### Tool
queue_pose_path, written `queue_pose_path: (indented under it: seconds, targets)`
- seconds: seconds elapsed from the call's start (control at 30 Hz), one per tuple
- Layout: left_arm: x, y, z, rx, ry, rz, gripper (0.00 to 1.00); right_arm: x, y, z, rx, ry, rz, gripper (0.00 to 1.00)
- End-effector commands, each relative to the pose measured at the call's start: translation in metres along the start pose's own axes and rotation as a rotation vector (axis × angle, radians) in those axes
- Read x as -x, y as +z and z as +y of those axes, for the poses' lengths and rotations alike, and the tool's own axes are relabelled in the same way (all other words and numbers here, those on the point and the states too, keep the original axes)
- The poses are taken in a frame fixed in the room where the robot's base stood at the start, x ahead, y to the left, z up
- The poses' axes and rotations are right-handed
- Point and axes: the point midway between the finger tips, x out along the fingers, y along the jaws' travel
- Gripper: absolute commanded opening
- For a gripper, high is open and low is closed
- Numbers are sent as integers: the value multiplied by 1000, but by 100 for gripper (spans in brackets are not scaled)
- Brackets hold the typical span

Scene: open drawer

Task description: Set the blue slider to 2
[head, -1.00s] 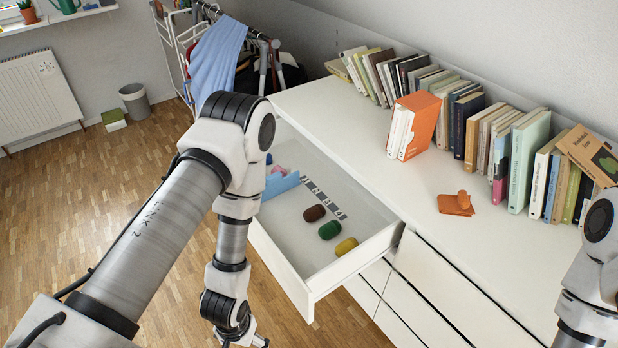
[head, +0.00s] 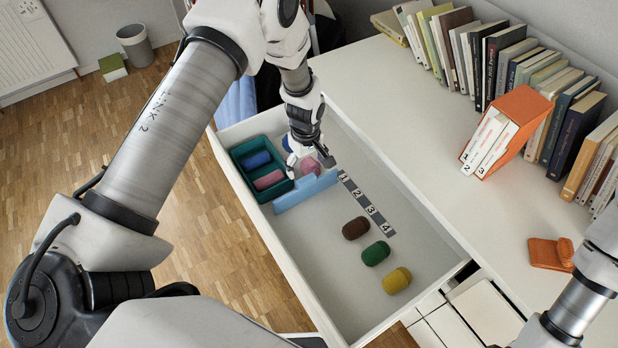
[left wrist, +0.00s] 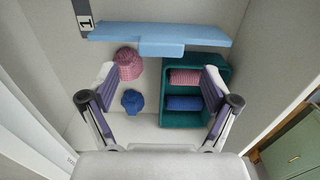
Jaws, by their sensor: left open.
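The blue slider (head: 300,193) is a light-blue divider standing across the open drawer. Its right end is beside the 1 of the number strip (head: 371,211), which runs from 1 to 4; the left wrist view also shows the slider (left wrist: 190,33) with its tab and the 1 tile (left wrist: 85,18). My left gripper (head: 311,160) is over the drawer, behind the slider on the side away from the higher numbers. In the left wrist view its fingers (left wrist: 157,82) are spread and empty, apart from the slider. My right gripper is not in view; only part of that arm shows.
A teal tray (head: 236,155) holds a blue and a pink roll. A pink item (left wrist: 128,64) and a blue item (left wrist: 132,101) lie beside it. Brown (head: 356,228), green (head: 376,253) and yellow (head: 397,280) items lie beyond the slider. Drawer walls surround this space.

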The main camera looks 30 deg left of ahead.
Motion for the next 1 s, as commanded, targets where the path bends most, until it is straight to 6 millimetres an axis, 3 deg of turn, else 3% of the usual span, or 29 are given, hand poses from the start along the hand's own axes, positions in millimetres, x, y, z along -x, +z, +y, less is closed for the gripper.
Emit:
queue_pose_path:
  seconds: [0.3, 0.6, 0.67, 0.8, 0.87, 1.0]
  targets:
    - [-56, 1, -1, -3, -3, -2, 88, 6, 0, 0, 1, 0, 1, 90]
    - [-63, 1, -1, -3, 0, 0, 88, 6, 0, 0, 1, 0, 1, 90]
    - [-63, 1, -1, -3, -1, 0, 70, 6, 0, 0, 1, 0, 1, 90]
    - [-63, 1, -1, -3, -1, 0, 20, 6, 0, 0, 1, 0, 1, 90]
    - [-63, 1, -1, -3, -1, 0, 0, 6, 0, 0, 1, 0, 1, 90]
    - [-63, 3, -1, -3, -1, 0, 0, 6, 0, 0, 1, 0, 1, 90]
